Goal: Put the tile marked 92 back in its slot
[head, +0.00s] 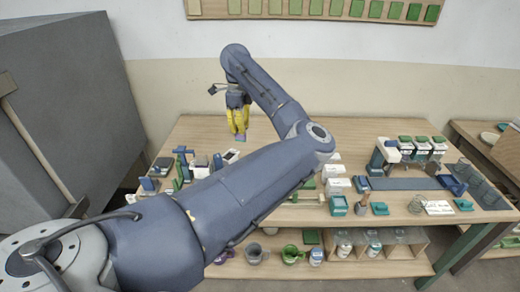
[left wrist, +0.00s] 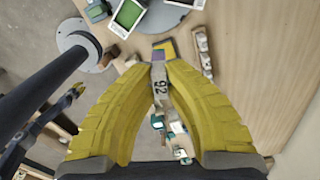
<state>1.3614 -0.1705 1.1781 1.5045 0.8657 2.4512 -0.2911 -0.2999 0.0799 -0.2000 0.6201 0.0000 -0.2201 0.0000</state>
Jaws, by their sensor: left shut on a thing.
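My left gripper (head: 238,118) has yellow fingers pointing down above the back left of the workbench. In the left wrist view its fingertips (left wrist: 158,68) are shut on a tile marked 92 (left wrist: 161,88). A row of tiles in pale to bright green hangs on a wooden wall board (head: 213,10).
The workbench (head: 210,130) carries tools and a scale at left, white boxes (head: 334,172) mid-bench, and green-lidded containers (head: 421,142) at right. Mugs and jars stand on the shelf below. A dark grey cabinet (head: 70,90) stands at left. The wall between bench and board is clear.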

